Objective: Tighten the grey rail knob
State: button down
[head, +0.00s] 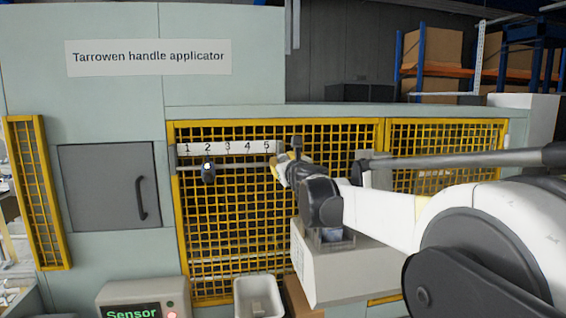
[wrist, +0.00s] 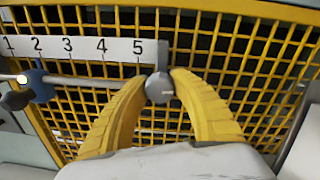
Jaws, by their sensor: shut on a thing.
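The grey rail knob (wrist: 159,88) is a round grey knob on the rail, just right of the 5 on the scale in the wrist view. My gripper (wrist: 161,80) has its two yellow fingers on either side of the knob, with the tips closed on it. In the head view my gripper (head: 284,164) reaches the right end of the numbered scale. There the fingers hide the knob's face. A grey bracket (wrist: 166,50) stands up behind the knob in the wrist view.
A white scale (head: 226,148) numbered 1 to 5 runs along the rail. A dark sensor block (head: 208,171) with a light sits below the 2. Yellow mesh guarding (head: 232,230) lies close behind. A white bin (head: 258,297) and a Sensor display box (head: 140,297) stand below.

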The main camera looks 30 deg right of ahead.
jog(key=n+b, duration=0.1)
jog(key=n, duration=0.3)
jog(key=n+b, duration=0.1)
jog(key=n, duration=0.3)
jog(key=shift+n+b, duration=0.3)
jog(key=shift+b, duration=0.05)
jog(key=n+b, duration=0.1)
jog(key=n, duration=0.3)
jog(key=shift+n, duration=1.9)
jog(key=c, duration=1)
grip_release()
jog(key=shift+c, duration=0.2)
jog(key=shift+s, duration=0.1)
